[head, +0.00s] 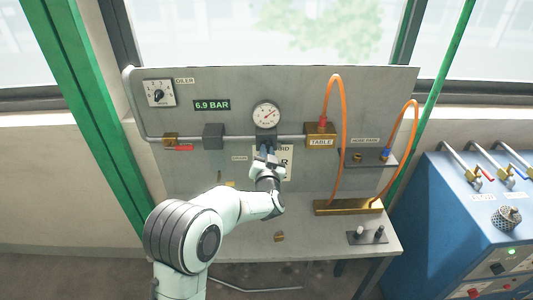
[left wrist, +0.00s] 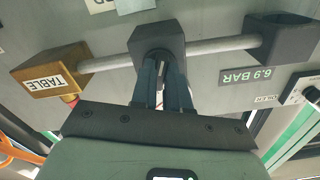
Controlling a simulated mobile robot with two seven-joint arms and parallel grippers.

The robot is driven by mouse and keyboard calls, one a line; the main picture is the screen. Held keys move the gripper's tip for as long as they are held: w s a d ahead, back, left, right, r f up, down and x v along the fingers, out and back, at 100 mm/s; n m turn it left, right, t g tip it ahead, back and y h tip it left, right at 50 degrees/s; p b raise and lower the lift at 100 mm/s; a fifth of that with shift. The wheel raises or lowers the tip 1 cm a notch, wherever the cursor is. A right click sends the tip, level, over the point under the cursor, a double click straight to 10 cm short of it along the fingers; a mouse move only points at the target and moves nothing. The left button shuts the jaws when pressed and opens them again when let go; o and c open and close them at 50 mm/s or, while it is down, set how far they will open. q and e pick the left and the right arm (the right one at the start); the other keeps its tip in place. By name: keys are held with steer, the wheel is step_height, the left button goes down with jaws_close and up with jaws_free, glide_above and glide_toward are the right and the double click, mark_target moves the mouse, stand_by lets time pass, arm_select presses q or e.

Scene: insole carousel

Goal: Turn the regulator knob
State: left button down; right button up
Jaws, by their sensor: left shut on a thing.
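The regulator is a dark block (head: 265,139) on the grey pipe, under a round white gauge (head: 267,115). It also shows in the left wrist view (left wrist: 157,38), which is upside down. My left gripper (head: 267,154) comes up from below, its fingers (left wrist: 164,82) close together at the underside of the block. It is shut on the regulator knob, which is mostly hidden between the fingers. The green display (head: 212,105) reads 6.9 BAR. My right gripper is not in view.
A brass TABLE block (head: 321,142) with an orange hose (head: 335,100) stands right of the regulator. Another dark block (head: 213,136) and a red-handled valve (head: 178,144) are on the pipe to the left. A blue cabinet (head: 455,215) stands at the right.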

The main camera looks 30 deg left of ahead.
arm_select(q)
steer(key=c, duration=1.1)
jaws_free()
steer(key=shift+b+v, duration=1.5)
steer(key=shift+v, duration=5.2)
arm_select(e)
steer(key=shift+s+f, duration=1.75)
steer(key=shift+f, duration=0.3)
arm_select(q)
steer(key=shift+f, duration=0.1)
